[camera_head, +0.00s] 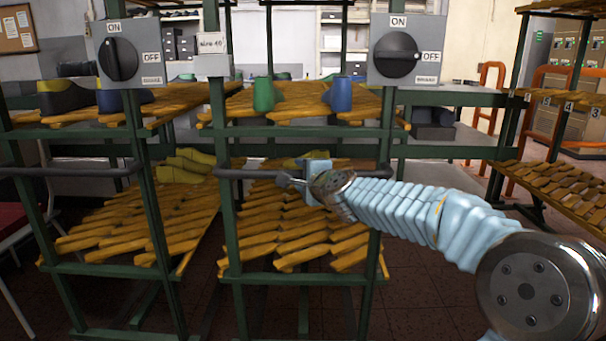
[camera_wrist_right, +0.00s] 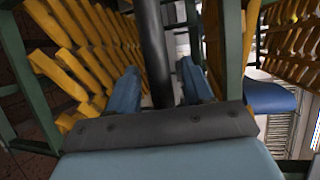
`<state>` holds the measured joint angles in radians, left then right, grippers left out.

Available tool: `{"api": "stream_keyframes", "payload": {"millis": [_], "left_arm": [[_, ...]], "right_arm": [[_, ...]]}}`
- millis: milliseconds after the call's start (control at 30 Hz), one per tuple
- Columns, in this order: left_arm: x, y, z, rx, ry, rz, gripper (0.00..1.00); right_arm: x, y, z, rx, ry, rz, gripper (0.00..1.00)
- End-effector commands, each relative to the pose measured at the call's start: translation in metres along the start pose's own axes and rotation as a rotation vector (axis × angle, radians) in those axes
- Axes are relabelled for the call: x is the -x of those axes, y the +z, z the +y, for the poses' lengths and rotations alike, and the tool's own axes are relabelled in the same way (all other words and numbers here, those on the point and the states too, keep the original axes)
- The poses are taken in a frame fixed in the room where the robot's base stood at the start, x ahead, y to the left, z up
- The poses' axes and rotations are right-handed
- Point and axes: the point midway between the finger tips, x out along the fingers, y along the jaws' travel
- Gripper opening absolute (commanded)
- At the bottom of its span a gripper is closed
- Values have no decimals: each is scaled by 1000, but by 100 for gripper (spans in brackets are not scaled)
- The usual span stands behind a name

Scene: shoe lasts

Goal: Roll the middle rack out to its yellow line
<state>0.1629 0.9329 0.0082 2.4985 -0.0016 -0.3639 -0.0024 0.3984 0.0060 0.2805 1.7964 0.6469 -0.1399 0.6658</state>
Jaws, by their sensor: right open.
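The middle rack (camera_head: 232,235) is a green metal frame with yellow slatted shelves, in the centre of the head view. A dark horizontal handle bar (camera_head: 255,173) crosses its front. My right gripper (camera_head: 303,182) is at this bar, right of its middle. In the right wrist view, the dark bar (camera_wrist_right: 153,45) runs between two separated blue fingers. The gripper is open around the bar; whether either finger touches it I cannot tell. The gripper and arm hide part of the bar. No yellow line shows on the visible floor. My left gripper is not in view.
A similar rack (camera_head: 155,225) stands close on the left, another (camera_head: 555,180) at the right. The upper middle shelf carries a green last (camera_head: 264,95) and a blue last (camera_head: 341,95). Switch boxes (camera_head: 128,54) (camera_head: 407,50) hang on posts. Dark tiled floor (camera_head: 420,315) lies in front.

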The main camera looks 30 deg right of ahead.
Motion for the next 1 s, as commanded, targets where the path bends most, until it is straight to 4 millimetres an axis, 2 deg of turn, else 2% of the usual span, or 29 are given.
{"api": "stream_keyframes", "payload": {"millis": [267, 367, 600, 1000], "left_arm": [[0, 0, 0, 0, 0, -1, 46], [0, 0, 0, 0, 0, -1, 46], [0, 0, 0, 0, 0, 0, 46], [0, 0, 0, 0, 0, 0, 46]], "right_arm": [[-2, 0, 0, 1, 0, 1, 51], [-2, 0, 0, 1, 0, 1, 38], [-2, 0, 0, 1, 0, 0, 2], [1, 1, 2, 1, 1, 0, 0]]}}
